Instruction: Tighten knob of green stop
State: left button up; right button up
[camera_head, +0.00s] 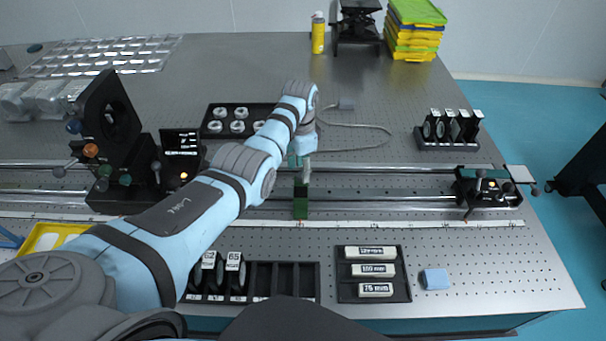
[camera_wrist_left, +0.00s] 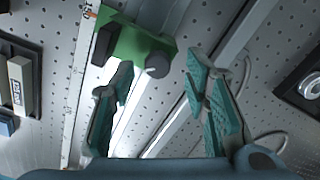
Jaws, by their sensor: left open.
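The green stop (camera_head: 300,208) sits on the rail near the middle of the table in the head view. In the left wrist view the green stop (camera_wrist_left: 135,42) is at the upper left, with a dark round knob (camera_wrist_left: 157,65) on its near side. My left gripper (camera_wrist_left: 159,82) is open, its two teal fingers spread on either side of the knob and nothing held. I cannot tell whether a finger touches the stop. In the head view the left gripper (camera_head: 302,170) is just behind the stop, partly hidden by my arm.
The long rail (camera_head: 400,198) runs across the table, with a black carriage (camera_head: 487,190) at its right and dark mounts (camera_head: 115,140) at its left. A ruler strip (camera_head: 420,224) lies in front. A label tray (camera_head: 373,273) and blue block (camera_head: 435,279) are nearer. A thin cable (camera_head: 365,125) lies behind.

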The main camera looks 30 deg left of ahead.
pick_arm(q)
jog(key=shift+w+d+f, duration=0.1)
jog(key=shift+w+f, duration=0.05)
jog(key=shift+f, duration=0.4)
jog(key=shift+w+d+f, duration=0.1)
jog(key=shift+w+f, duration=0.05)
jog(key=shift+f, duration=0.35)
jog(key=shift+s+r, duration=0.2)
jog(key=shift+r, duration=0.05)
jog(key=shift+s, duration=0.1)
jog(key=shift+c, duration=0.7)
jog(key=shift+a, duration=0.1)
jog(key=c, duration=0.7)
grip_shut()
pick_arm(e)
jog(key=shift+w+f, duration=0.25)
jog(key=shift+f, duration=0.1)
